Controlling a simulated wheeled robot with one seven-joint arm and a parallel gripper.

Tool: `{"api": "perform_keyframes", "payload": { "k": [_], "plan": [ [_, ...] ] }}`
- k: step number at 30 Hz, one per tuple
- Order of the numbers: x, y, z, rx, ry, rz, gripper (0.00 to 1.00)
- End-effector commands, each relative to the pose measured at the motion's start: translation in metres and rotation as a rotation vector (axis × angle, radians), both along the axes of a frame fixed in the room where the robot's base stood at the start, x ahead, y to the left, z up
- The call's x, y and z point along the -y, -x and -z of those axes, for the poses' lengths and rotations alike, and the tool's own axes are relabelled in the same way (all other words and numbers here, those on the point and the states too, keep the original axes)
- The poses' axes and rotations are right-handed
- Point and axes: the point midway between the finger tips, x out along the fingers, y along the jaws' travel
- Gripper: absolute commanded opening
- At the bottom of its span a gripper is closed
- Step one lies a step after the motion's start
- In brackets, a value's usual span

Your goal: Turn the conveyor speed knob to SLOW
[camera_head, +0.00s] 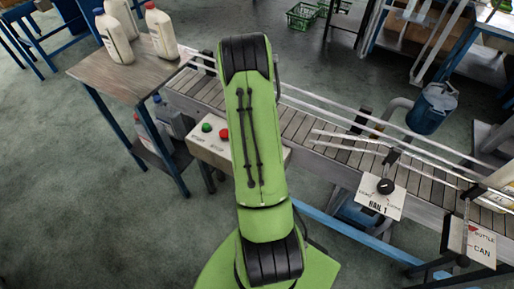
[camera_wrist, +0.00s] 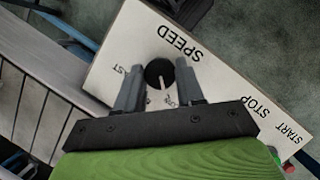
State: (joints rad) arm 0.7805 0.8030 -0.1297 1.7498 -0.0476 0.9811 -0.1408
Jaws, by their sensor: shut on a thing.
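The black conveyor speed knob (camera_wrist: 157,71) sits on a pale panel (camera_wrist: 225,85) marked SPEED in the wrist view. Its white pointer line points down in the picture, toward a small label that is partly hidden and looks like SLOW. A label that looks like FAST is to the left, partly covered by a finger. My gripper (camera_wrist: 159,75) has one grey finger on each side of the knob and is shut on it. In the head view the panel box (camera_head: 206,150) shows left of my green arm, which hides the knob and the gripper.
Green (camera_head: 206,127) and red (camera_head: 224,134) buttons sit on the box. The slatted conveyor (camera_head: 312,137) runs behind it, with a RAIL 1 knob (camera_head: 385,186) and a BOTTLE/CAN sign (camera_head: 480,243) to the right. A table (camera_head: 140,75) with white bottles stands at left.

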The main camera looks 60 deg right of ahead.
Motion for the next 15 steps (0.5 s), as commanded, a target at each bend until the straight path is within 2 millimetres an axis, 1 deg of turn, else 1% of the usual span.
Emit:
{"api": "perform_keyframes", "payload": {
  "k": [6, 15],
  "plan": [
    [0.0003, -0.0006, 0.0, 0.002, 0.002, -0.035, 0.07],
    [0.0003, -0.0006, 0.0, 0.002, 0.002, -0.038, 0.07]
  ]
}}
